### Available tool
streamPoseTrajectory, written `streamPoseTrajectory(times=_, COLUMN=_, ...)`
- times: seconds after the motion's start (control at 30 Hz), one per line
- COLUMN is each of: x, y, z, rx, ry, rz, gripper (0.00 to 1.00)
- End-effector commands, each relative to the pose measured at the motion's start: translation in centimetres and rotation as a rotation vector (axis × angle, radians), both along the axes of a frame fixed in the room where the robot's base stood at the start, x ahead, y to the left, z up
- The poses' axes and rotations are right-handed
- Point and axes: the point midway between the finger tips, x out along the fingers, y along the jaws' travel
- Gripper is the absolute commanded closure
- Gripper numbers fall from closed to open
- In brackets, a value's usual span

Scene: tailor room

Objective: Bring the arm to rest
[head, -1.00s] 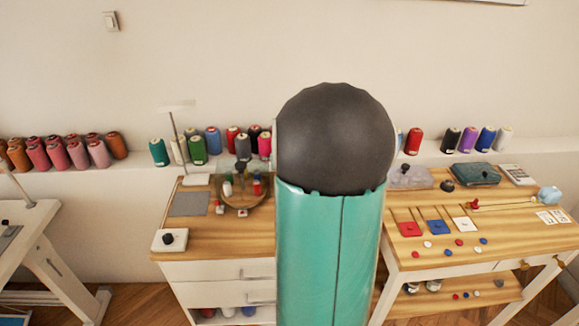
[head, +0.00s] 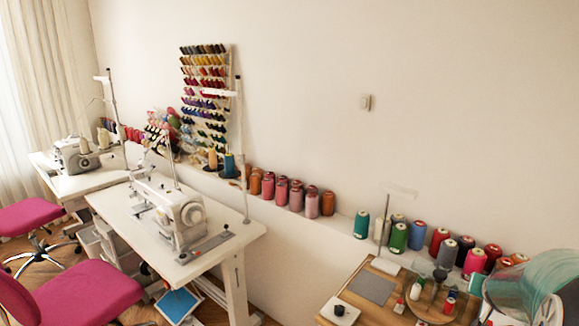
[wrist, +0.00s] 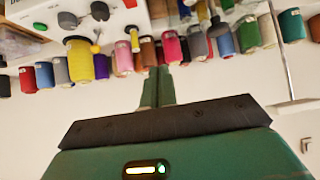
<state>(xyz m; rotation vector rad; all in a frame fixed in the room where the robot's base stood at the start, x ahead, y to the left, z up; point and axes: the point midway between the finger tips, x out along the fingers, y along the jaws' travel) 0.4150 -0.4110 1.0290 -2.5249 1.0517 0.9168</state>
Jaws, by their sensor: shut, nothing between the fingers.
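My gripper (wrist: 158,76) shows in the wrist view with its two green fingers side by side and closed, with nothing held between them. Its dark palm edge and green body fill the lower part of that view. In the head view, part of my arm (head: 530,285) shows as a pale teal shape at the lower right edge; the gripper itself is not in that view. The wrist view shows the room upside down, with thread spools beyond the fingertips; I see no contact with them.
A wooden-topped table (head: 352,311) with small spools stands at the lower right. Spools line a wall ledge (head: 343,222). A sewing machine (head: 172,215) sits on a white table (head: 232,238) at left, near pink chairs (head: 85,295). Bare wall fills the upper right.

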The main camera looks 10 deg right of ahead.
Motion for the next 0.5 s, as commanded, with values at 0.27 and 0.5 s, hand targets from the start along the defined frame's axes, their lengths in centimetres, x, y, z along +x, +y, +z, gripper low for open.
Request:
streamPoseTrajectory(times=0.27, x=1.9, y=17.0, z=5.3, rx=0.056, ry=0.104, rz=0.274, gripper=1.00)
streamPoseTrajectory(times=0.5, x=-2.5, y=30.2, z=7.8, rx=0.106, ry=0.209, rz=0.503, gripper=1.00)
